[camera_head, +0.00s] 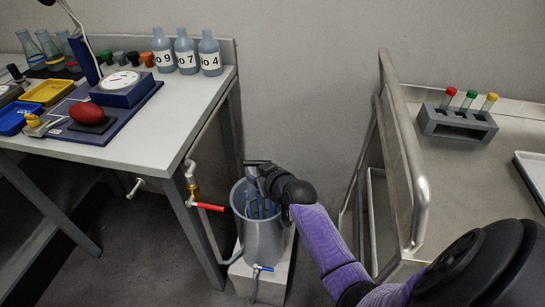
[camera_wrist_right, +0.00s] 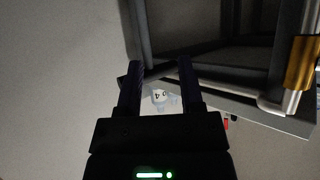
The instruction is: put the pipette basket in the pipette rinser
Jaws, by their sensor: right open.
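The pipette rinser (camera_head: 265,241) is a tall grey cylinder on a pale block beside the left bench's leg. Bluish slender shapes, apparently the pipette basket (camera_head: 252,205) with its pipettes, stand inside its mouth, and their lower part is hidden by the wall. My right gripper (camera_head: 256,164) is above the rinser's mouth, its arm coming in from the right. In the right wrist view my right gripper (camera_wrist_right: 159,75) has its two fingers apart with nothing held between them. I cannot tell whether it touches the basket. My left gripper is not in view.
A red-handled tap (camera_head: 207,207) stands close left of the rinser, and a blue-handled tap (camera_head: 262,267) is at its base. Labelled bottles (camera_head: 186,51) stand on the left bench (camera_head: 165,130). A metal rail (camera_head: 405,150) and a test-tube rack (camera_head: 455,122) are at right.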

